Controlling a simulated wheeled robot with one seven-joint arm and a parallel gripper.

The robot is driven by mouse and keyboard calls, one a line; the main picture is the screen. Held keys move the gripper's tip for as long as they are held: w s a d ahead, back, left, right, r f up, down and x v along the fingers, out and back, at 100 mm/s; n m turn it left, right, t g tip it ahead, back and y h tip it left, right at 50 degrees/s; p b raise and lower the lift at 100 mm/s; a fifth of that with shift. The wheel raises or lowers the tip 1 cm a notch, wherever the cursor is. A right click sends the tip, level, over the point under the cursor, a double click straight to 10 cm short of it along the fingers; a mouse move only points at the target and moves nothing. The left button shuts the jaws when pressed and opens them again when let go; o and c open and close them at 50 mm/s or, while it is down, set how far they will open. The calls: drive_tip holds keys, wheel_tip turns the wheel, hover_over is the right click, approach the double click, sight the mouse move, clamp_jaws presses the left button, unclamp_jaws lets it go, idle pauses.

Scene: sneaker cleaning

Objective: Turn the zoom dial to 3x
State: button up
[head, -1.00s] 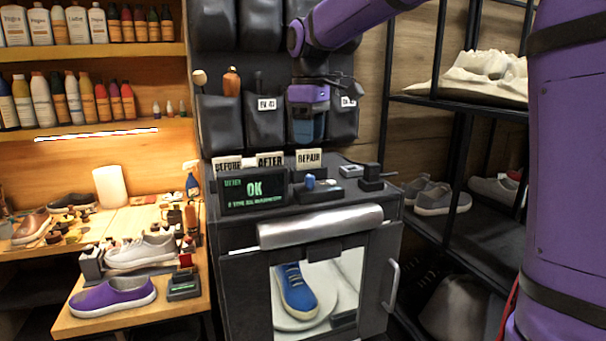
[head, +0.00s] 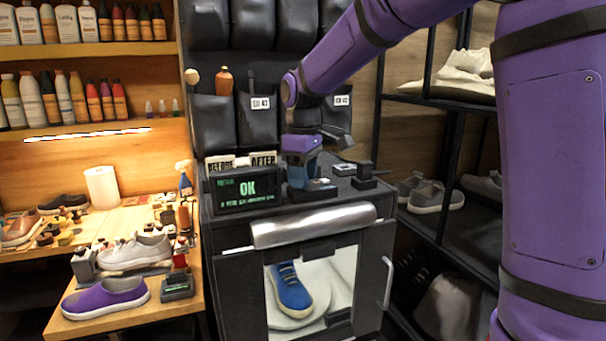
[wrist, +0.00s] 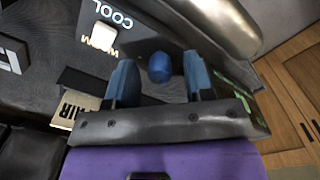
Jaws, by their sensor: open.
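The zoom dial is a small blue knob (wrist: 159,67) on a dark block on top of the cabinet. In the wrist view it lies between my two blue fingers, with a gap on each side. In the head view my gripper (head: 303,178) is pointing down over the dial's block (head: 322,191) and hides the knob. My gripper (wrist: 160,80) is open, its fingers on both sides of the knob and apart from it. No zoom marks are readable, so the dial's setting cannot be told.
BEFORE and AFTER cards (head: 263,160) stand behind. The cabinet window (head: 312,290) shows a blue sneaker (head: 290,288). A shoe rack (head: 440,225) stands right.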

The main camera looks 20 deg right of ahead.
clamp_jaws()
drive_tip(key=shift+m, duration=0.3)
drive_tip(key=m, duration=0.9)
idle(0.5)
unclamp_jaws()
drive_tip(key=shift+r, duration=0.1)
